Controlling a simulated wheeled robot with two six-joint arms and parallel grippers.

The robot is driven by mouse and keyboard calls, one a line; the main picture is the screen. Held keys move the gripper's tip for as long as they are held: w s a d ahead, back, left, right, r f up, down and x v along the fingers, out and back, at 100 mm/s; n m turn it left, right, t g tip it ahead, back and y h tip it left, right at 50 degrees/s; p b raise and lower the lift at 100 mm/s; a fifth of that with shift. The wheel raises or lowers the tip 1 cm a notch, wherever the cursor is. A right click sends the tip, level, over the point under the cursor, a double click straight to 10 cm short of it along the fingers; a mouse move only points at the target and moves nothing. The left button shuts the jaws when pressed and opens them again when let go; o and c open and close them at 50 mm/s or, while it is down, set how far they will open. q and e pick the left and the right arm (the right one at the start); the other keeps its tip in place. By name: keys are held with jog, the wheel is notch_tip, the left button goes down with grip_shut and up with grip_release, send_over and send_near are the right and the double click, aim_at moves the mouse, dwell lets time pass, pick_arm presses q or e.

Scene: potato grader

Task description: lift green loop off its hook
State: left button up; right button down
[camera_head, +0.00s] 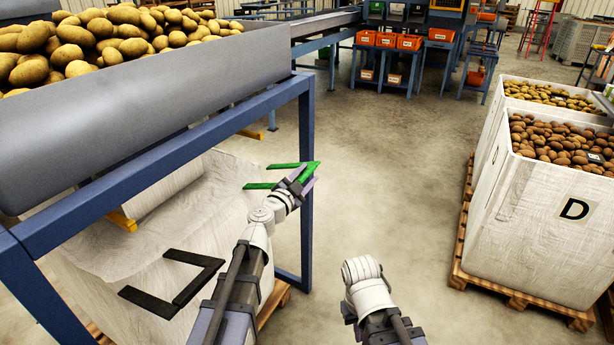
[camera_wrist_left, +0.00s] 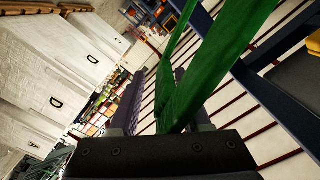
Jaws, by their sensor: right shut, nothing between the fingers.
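The green loop (camera_head: 285,166) shows in the head view beside the blue frame post, with two flat green arms pointing left. It also shows large in the left wrist view (camera_wrist_left: 215,65), running up and right from between the fingers. My left gripper (camera_head: 303,180) is at the right end of the loop, with green strap between its fingers. A narrow gap shows beside the strap in the wrist view, and I cannot tell whether the fingers press on it. The hook cannot be made out. My right arm's white wrist shows in the head view; its fingers are hidden.
A black loop (camera_head: 199,282) sticks out by the white bulk bag (camera_head: 140,245) under the blue frame (camera_head: 306,150). A grey hopper (camera_head: 200,85) of potatoes is above. White crates (camera_head: 530,225) on pallets stand at right. The floor between is clear.

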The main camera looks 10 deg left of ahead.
pick_arm(q)
jog(key=shift+d+r, duration=0.1)
jog(key=shift+r, duration=0.05)
jog(key=shift+r+p, duration=0.45)
jog(key=shift+p, duration=0.1)
notch_tip(320, 180, up, 9)
jog(key=p, duration=0.9)
jog(key=shift+f, duration=0.1)
